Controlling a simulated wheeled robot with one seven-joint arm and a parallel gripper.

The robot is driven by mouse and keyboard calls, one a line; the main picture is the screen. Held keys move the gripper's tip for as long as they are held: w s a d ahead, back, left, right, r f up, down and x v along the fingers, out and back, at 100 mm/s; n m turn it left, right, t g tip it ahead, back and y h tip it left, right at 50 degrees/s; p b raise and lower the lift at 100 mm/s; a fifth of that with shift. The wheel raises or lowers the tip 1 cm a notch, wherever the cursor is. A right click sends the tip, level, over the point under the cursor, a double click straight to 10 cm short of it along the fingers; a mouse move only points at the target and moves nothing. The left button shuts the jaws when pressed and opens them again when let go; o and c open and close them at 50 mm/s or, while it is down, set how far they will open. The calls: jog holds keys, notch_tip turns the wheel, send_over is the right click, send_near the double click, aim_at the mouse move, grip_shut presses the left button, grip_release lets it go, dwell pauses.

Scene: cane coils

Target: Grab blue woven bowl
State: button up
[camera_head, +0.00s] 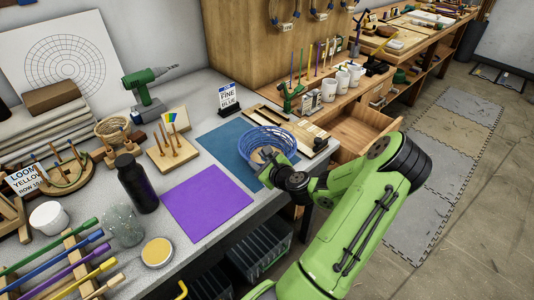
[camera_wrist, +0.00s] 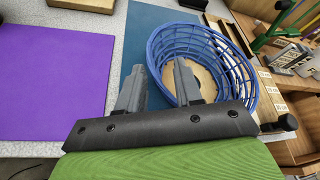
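The blue woven bowl (camera_head: 254,139) sits on a dark teal mat (camera_head: 222,140) near the bench's front edge. In the wrist view the bowl (camera_wrist: 236,72) shows its open lattice wall and a tan round base inside. My gripper (camera_wrist: 160,64) is at the bowl's near left side, fingers apart. The right finger overlaps the bowl's inside in the picture, and the left finger is over the mat side. The bowl's left wall shows between them; I cannot tell whether they touch it. In the head view my wrist hides the fingers and the bowl's near edge.
A purple mat (camera_head: 207,202) lies left of the bowl. A sign (camera_head: 229,97) stands behind it, and a wooden peg stand (camera_head: 171,152) is to the left. A wooden frame piece (camera_head: 306,137) lies close on the right, near an open drawer (camera_head: 362,131). A dark bottle (camera_head: 137,184) stands further left.

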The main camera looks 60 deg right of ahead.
aim_at(249, 157)
jog(key=b+x, duration=0.1)
jog(key=x, duration=0.5)
jog(key=shift+w+a+f, duration=0.1)
jog(key=shift+w+f, duration=0.05)
jog(key=shift+f, duration=0.15)
jog(key=shift+c, duration=0.5)
grip_shut()
